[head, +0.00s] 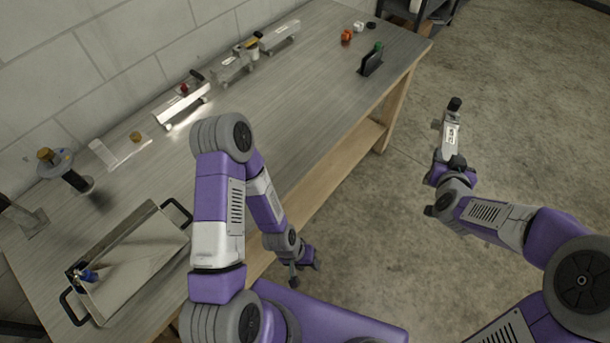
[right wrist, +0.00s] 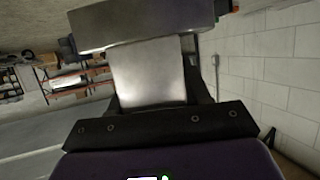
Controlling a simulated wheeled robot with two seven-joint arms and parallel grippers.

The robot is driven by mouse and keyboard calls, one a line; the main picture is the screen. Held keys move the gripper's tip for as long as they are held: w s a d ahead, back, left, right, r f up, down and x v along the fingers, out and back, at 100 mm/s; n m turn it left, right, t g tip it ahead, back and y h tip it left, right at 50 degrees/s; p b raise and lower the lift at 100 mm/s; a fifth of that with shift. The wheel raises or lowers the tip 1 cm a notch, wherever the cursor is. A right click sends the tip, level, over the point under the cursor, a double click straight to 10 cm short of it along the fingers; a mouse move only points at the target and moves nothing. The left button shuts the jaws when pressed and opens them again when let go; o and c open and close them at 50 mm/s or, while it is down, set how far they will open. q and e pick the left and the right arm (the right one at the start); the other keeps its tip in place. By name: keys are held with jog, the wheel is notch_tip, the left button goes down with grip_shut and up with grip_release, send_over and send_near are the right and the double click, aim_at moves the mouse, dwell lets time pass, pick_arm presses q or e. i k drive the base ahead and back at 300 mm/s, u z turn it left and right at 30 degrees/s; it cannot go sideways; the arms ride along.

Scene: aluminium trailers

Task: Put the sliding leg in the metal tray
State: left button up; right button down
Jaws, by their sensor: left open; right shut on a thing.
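The metal tray (head: 142,262) with black handles lies on the workbench at the lower left of the head view. A small blue and dark item (head: 87,275) is at its left end. My right gripper (head: 448,165) is shut on a silver metal piece with a black end, which looks like the sliding leg (head: 450,136). It is held over the floor, right of the bench and far from the tray. In the right wrist view the sliding leg (right wrist: 148,72) fills the space beyond the gripper. My left gripper (head: 304,268) is open and empty beside the bench's front edge.
Along the wall on the workbench (head: 270,110) stand several metal parts, a clear piece (head: 120,150) and a round-topped stand (head: 68,172). A black holder (head: 371,60) and an orange item (head: 346,36) sit at the far end. The bench middle is clear.

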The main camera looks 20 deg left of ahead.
aim_at(137, 273)
jog(key=z, duration=0.55)
jog(key=k, duration=1.95)
jog(key=u, duration=2.75)
